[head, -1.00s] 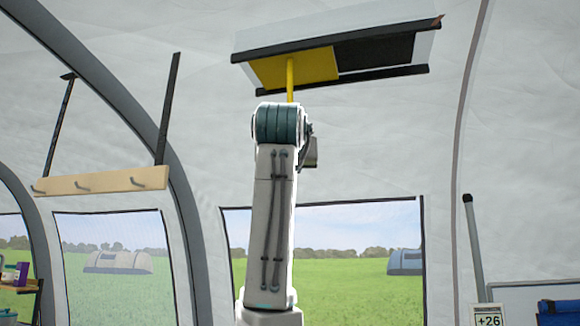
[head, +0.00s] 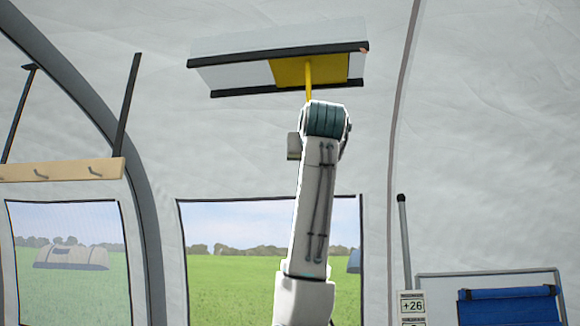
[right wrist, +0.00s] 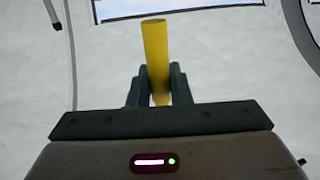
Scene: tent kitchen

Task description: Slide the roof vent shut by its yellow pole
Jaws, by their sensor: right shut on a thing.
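The roof vent's frame (head: 230,56), with two dark rails, is in the tent roof at the top of the head view. Its yellow panel (head: 285,72) sits in the right part of the frame, with a pale stretch to its left and a narrow pale strip to its right. No dark opening shows. The yellow pole (head: 308,80) hangs from the panel, its lower end hidden behind my right wrist. In the right wrist view, my right gripper (right wrist: 158,82) is shut on the pole (right wrist: 155,40), one finger on each side. My left gripper is not in view.
A wooden hook rail (head: 62,170) hangs at the left on dark straps. The roof around the vent is clear.

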